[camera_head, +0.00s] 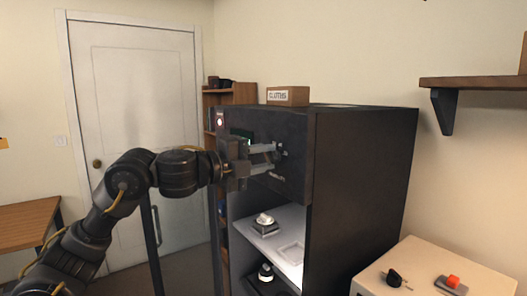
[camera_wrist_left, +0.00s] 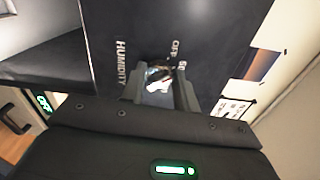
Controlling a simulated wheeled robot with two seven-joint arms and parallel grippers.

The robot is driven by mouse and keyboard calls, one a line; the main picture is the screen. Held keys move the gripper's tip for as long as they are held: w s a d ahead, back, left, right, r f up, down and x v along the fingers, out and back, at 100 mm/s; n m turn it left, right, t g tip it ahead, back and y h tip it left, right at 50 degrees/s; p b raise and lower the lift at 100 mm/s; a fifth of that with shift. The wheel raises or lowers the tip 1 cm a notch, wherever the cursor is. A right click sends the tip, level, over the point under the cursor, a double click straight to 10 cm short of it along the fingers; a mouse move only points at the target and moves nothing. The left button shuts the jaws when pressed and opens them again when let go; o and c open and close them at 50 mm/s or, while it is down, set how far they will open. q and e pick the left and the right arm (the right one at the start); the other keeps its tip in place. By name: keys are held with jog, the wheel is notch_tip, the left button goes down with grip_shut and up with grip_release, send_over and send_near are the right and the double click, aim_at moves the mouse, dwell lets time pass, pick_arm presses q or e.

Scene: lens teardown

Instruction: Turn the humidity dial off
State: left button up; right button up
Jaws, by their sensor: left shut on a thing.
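The humidity dial (camera_wrist_left: 158,76) is a small dark knob on the cabinet's dark panel, beside the printed words HUMIDITY and OFF and a number that looks like 50. In the wrist view my left gripper (camera_wrist_left: 160,86) has its two fingers on either side of the dial, shut on it. In the head view my left gripper (camera_head: 274,159) reaches the panel (camera_head: 293,185) from the left, and the dial is small and partly hidden by the fingers. The dial's exact pointing is hard to read. My right gripper is in neither view.
The black cabinet (camera_head: 363,190) is open below the panel, with a pale shelf (camera_head: 290,243) holding a lens-like item (camera_head: 264,220). A cardboard box (camera_head: 288,96) sits on top. A beige surface (camera_head: 430,262) at right holds small items. A wall shelf (camera_head: 475,83) juts out above it.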

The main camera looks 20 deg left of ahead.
pick_arm(q)
jog(key=shift+n+p, duration=1.8)
jog(key=shift+n, duration=0.9)
jog(key=o, duration=1)
jog(key=shift+f, duration=0.1)
jog(key=shift+c, duration=0.2)
jog(key=b+v, duration=0.3)
jog(key=v, duration=0.8)
